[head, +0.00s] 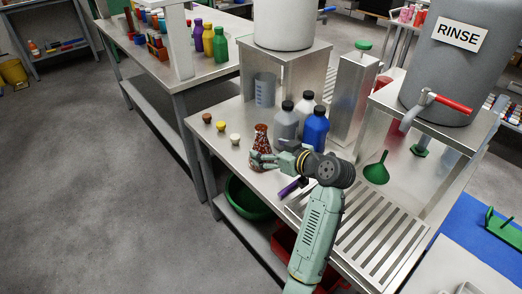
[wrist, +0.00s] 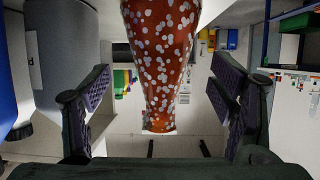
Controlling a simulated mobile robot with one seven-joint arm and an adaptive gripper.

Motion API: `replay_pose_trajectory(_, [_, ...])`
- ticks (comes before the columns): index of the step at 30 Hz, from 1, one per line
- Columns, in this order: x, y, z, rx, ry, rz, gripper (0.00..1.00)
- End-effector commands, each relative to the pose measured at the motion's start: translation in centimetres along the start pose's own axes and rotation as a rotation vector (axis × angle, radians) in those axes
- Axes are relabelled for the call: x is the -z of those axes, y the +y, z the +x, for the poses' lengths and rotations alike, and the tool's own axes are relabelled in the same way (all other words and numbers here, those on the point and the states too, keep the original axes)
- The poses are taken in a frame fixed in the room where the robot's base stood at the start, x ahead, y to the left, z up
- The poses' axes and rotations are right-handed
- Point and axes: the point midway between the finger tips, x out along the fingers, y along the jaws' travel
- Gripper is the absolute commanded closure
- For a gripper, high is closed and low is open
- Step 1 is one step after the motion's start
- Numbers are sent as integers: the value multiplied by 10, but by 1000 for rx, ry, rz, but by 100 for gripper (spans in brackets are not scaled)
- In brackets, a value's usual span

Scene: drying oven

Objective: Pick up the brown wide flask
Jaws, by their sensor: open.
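The brown wide flask (head: 261,138), brown-red with white spots, stands upright on the left part of the metal table. My gripper (head: 266,158) is right at it, in front of its lower part, which is partly hidden. In the wrist view the flask (wrist: 161,55) appears upside down, narrow end low, between my two open fingers. Gaps show on both sides of it there, and neither finger visibly touches it. Its wide end is cut off by the top edge. My gripper (wrist: 162,88) holds nothing.
Grey (head: 286,122) and blue (head: 315,129) bottles stand close right of the flask. Small stoppers (head: 221,126) lie to its left, and a beaker (head: 264,90) stands behind. A purple object (head: 289,188) is near my wrist. A green funnel (head: 376,170) and slatted rack (head: 360,235) are to the right.

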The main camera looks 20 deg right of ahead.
Motion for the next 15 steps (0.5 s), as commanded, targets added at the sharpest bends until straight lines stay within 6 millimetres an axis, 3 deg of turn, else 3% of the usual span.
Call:
replay_pose_trajectory(9, [-1,-1,42,2,-1,1,22])
replay_pose_trajectory(15, [-2,-1,46,1,-1,0,22])
